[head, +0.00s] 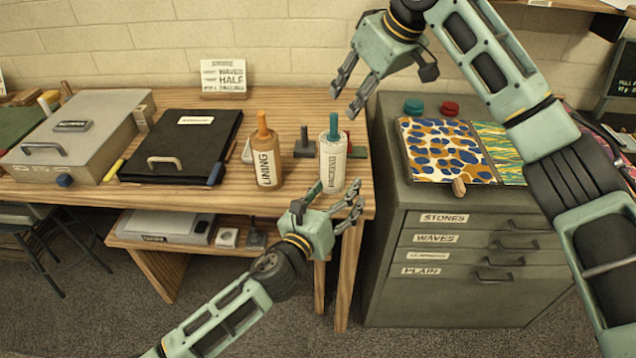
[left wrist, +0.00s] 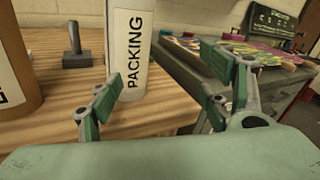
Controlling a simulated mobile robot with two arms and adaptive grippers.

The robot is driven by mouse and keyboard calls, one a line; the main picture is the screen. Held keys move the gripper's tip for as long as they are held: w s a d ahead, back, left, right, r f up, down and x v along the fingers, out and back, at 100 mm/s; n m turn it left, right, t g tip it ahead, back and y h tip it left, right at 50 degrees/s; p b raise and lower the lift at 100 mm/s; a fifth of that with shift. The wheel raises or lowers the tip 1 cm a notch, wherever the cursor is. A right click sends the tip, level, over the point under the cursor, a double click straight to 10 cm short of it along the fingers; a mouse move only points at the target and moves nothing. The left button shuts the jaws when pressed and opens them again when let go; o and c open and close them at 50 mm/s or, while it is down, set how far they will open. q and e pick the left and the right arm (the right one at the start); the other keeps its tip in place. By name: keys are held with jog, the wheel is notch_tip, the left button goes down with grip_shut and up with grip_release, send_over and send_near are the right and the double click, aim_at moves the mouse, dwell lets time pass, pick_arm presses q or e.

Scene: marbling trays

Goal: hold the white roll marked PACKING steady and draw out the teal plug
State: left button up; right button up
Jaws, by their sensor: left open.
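The white roll marked PACKING (head: 332,168) stands upright near the table's right end, with the teal plug (head: 334,127) in its top. In the left wrist view the roll (left wrist: 128,45) is ahead, left of centre in the gap between the fingers; its top and the plug are out of frame. My left gripper (head: 336,196) is open at the roll's lower front; the left finger overlaps the roll's edge in the wrist view, and I cannot tell if they touch. My right gripper (head: 346,102) is open and empty, above the plug in the picture.
A brown roll marked LINING (head: 266,168) with an orange plug stands left of the white one. A dark stamp-like tool (head: 304,146) is between and behind them. A black case (head: 190,140) lies further left. A drawer cabinet (head: 390,215) stands to the right across a gap.

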aim_at(327, 171)
pick_arm(q)
jog(key=a, duration=0.1)
jog(key=w+a+m, duration=0.2)
jog(key=shift+a+r+t+y, duration=0.3)
jog(key=shift+a+r+y, duration=0.1)
jog(key=shift+w, duration=0.25)
jog(key=x, duration=0.7)
jog(key=shift+w, duration=0.2)
jog(key=c, duration=1.4)
